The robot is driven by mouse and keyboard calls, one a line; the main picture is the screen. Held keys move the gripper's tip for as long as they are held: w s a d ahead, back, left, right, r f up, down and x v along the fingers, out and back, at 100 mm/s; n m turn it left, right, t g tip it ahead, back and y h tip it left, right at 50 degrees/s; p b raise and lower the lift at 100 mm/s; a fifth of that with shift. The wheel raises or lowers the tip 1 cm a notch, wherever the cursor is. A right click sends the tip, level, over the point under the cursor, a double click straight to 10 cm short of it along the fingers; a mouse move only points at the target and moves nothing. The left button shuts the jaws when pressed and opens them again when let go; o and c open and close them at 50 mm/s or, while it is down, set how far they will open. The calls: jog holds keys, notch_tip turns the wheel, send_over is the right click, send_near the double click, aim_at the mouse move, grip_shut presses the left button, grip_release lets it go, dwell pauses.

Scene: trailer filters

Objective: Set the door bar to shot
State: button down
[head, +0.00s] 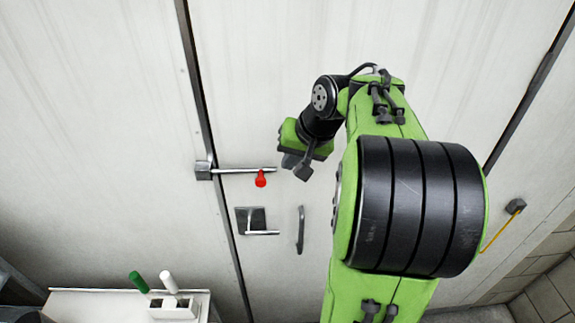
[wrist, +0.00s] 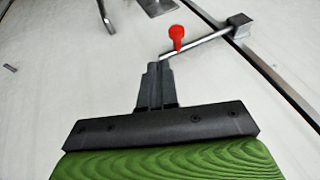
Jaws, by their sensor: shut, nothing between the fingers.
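The door bar (head: 235,170) is a thin metal rod with a red knob (head: 261,178). Its left end runs into a dark grey block (head: 204,170) beside the dark door seam. In the wrist view the bar (wrist: 207,40) and red knob (wrist: 176,33) lie just beyond my fingertips. My gripper (wrist: 158,70) is shut and empty, close to the bar's free end; whether it touches the bar I cannot tell.
Below the bar are a square plate with a lever (head: 252,220) and a vertical pull handle (head: 300,229). A white cabinet (head: 90,305) at lower left carries a box with green and white handles (head: 172,305). A yellow cord (head: 497,234) hangs at right.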

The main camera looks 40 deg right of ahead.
jog(key=v, duration=0.4)
jog(key=shift+s+d+r+p, duration=0.2)
jog(key=shift+s+d+p, duration=0.15)
jog(key=shift+s, duration=0.1)
